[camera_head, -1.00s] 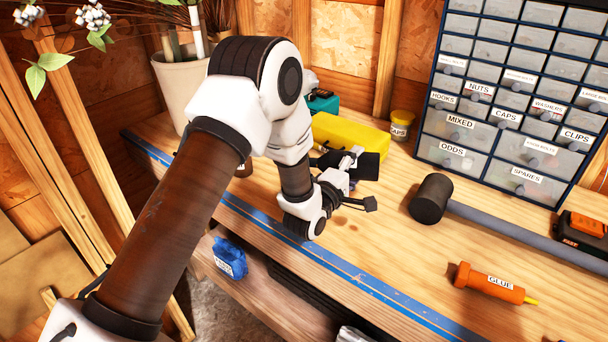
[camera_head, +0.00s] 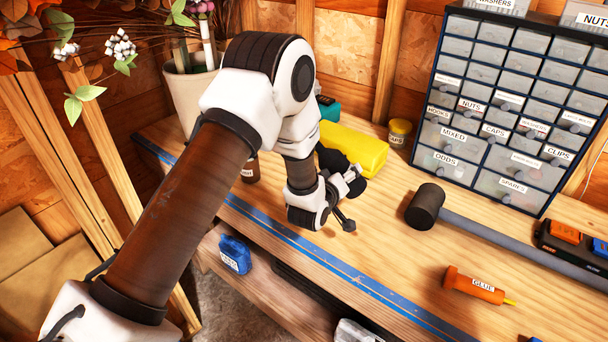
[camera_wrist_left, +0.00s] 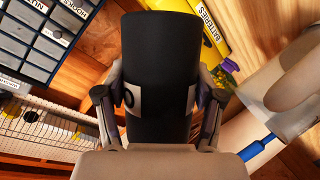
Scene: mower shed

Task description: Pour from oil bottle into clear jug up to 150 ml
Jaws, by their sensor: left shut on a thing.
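My left gripper (camera_head: 345,190) is over the bench, in front of the yellow case. I cannot make out the clear jug for certain. A pale, partly see-through shape (camera_wrist_left: 285,95) at the right of the wrist view may be it. My right gripper is not in view.
A yellow case (camera_head: 352,147) stands close behind the gripper. A brown bottle (camera_head: 250,172) is partly hidden by my arm. A mallet (camera_head: 425,206), an orange glue tube (camera_head: 473,286) and a drawer cabinet (camera_head: 500,110) are to the right.

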